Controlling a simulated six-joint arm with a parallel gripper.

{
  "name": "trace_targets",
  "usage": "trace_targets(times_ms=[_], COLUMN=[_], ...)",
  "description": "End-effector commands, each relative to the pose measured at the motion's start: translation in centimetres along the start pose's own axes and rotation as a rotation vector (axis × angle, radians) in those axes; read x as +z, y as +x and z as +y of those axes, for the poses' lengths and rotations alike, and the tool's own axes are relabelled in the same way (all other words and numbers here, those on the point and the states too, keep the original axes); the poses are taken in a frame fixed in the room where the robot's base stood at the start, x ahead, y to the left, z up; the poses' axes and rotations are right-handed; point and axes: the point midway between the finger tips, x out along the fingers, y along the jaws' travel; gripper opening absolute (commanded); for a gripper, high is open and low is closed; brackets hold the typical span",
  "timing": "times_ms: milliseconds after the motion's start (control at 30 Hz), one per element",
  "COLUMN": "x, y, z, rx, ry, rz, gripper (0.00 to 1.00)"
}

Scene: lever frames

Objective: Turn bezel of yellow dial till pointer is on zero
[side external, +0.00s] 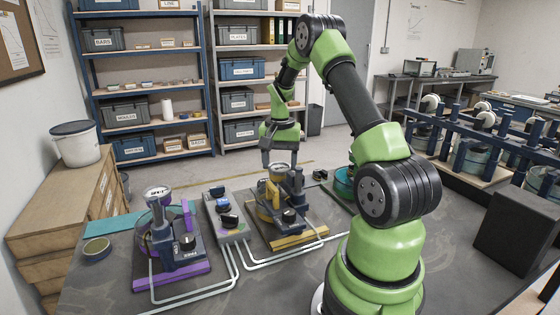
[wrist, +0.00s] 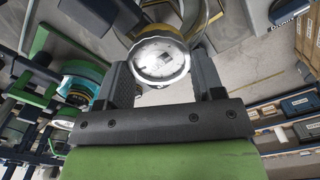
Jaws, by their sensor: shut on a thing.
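The yellow station's dial (wrist: 160,60) has a pale round face with a silvery bezel in the wrist view. My gripper (wrist: 163,72) has one finger on each side of it, shut on the bezel. In the side external view my gripper (side external: 280,160) points down at the top of the yellow frame (side external: 268,205), which stands on a yellow-edged base. The dial is small there and partly hidden by the gripper. The face is too blurred to read the pointer or the zero mark.
A purple-based lever frame (side external: 170,262) with its own dial (side external: 157,193) stands at the left. A grey control box (side external: 228,222) with dark knobs sits between the two. A teal round part (side external: 344,183) is right of the yellow frame. Pale tubes cross the table front. A tape roll (side external: 97,249) lies at the left.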

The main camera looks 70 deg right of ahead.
Motion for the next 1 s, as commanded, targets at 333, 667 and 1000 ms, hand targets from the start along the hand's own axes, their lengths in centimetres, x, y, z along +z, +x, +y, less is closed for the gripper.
trace_targets(times_ms=[333, 667, 1000], x=[0.0, 0.0, -0.1], y=[0.0, 0.0, -3.5], z=[0.0, 0.0, -0.1], rx=[0.000, 0.000, -0.003], ry=[-0.059, -0.058, -0.058], rz=[-0.001, -0.001, 0.005], gripper=[0.38, 0.87, 0.87])
